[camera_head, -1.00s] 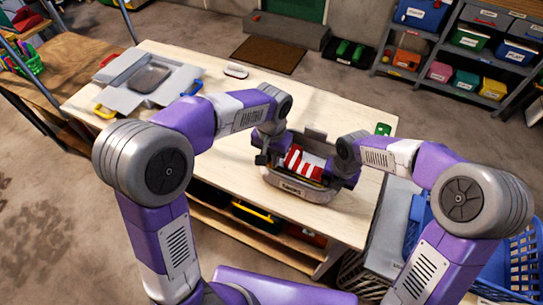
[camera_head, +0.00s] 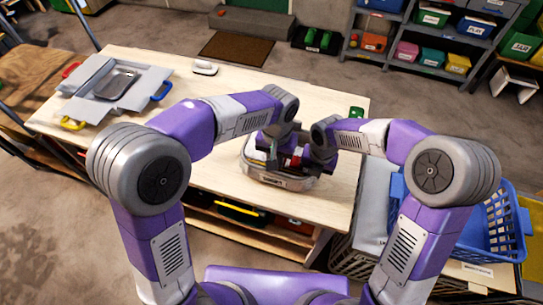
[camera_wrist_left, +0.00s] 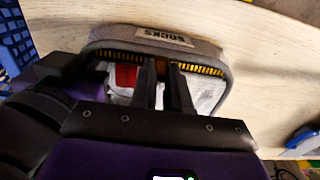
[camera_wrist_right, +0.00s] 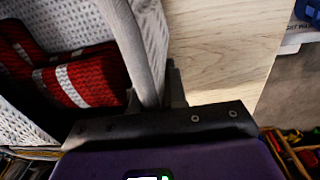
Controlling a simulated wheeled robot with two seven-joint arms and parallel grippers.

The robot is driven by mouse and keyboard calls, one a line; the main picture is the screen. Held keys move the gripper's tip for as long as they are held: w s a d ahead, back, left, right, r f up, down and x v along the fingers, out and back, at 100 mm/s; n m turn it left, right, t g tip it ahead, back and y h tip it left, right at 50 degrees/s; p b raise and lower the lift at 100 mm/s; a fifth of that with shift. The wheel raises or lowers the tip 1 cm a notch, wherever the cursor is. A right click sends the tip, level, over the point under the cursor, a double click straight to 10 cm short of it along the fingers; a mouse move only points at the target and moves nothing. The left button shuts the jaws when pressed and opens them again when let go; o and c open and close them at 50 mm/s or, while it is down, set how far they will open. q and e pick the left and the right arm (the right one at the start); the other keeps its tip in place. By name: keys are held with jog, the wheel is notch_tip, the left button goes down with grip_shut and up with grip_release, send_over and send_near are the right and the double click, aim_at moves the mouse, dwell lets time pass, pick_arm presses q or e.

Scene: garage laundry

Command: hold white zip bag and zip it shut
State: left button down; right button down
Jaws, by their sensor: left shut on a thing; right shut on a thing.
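The white zip bag (camera_head: 275,180) stands on the table, pale grey-white with a SOCKS label, which also shows in the left wrist view (camera_wrist_left: 166,37). Its yellow-toothed zip edge (camera_wrist_left: 112,55) curves around the opening, which is not closed. Red and white socks (camera_wrist_right: 85,82) lie inside. My left gripper (camera_head: 272,152) is shut at the zip edge near the label; its fingertips (camera_wrist_left: 166,68) hide exactly what part they pinch. My right gripper (camera_head: 322,155) is shut on a pale upright edge of the bag, also seen in the right wrist view (camera_wrist_right: 155,98).
A grey open tray-like case (camera_head: 85,82) lies on the table's left, and a small white item (camera_head: 204,67) lies at the far edge. The table (camera_head: 225,110) is bare around the bag.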

pick_arm(q)
jog(key=c, duration=1.1)
grip_release()
notch_tip(320, 180, up, 12)
jog(key=shift+r, duration=0.1)
jog(key=shift+c, duration=0.3)
